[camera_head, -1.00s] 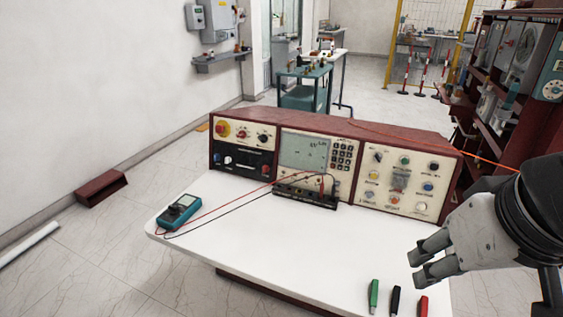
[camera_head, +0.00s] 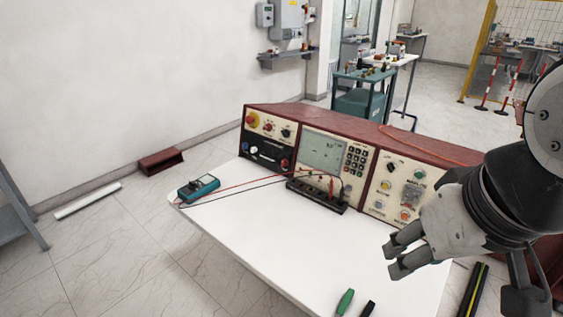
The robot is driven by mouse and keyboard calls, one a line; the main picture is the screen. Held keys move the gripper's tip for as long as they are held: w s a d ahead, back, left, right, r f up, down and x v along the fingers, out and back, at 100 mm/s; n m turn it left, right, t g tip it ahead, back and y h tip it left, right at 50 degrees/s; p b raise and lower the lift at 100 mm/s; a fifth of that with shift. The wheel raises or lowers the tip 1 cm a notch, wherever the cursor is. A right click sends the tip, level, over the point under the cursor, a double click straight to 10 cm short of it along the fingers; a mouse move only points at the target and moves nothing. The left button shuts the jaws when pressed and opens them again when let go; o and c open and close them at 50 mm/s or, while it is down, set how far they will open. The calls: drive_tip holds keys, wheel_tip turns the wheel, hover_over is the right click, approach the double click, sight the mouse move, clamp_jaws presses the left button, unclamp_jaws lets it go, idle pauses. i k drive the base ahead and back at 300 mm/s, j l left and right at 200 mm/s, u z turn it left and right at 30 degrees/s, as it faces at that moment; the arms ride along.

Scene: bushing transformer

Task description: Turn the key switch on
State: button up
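The dark red test console (camera_head: 390,140) stands along the back of a white table (camera_head: 270,240). Its left panel has a yellow-and-red knob (camera_head: 252,119), a smaller red knob (camera_head: 268,127) and a black knob (camera_head: 286,133). Its right panel (camera_head: 378,190) has a black rotary switch (camera_head: 391,168) and several coloured buttons. I cannot tell which of these is the key switch; the picture is too small. My gripper (camera_head: 391,260) is at the right, in front of the right panel and hiding part of it. Its fingers are apart with nothing between them. It appears clear of the console.
A teal multimeter (camera_head: 198,188) with red and black leads lies on the table's left. A green-handled probe (camera_head: 345,301) and a black one (camera_head: 367,309) lie at the near edge. The table's middle is clear. A grey frame (camera_head: 18,208) stands far left.

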sight(392, 167)
drive_tip(key=k+l, duration=0.1)
drive_tip(key=l, duration=0.9)
drive_tip(key=i+l+z, duration=0.1)
drive_tip(key=i+l, duration=0.15)
drive_tip(key=l, duration=0.2)
drive_tip(key=i+l+z, duration=0.1)
drive_tip(key=i+l, duration=0.15)
drive_tip(key=l, duration=0.2)
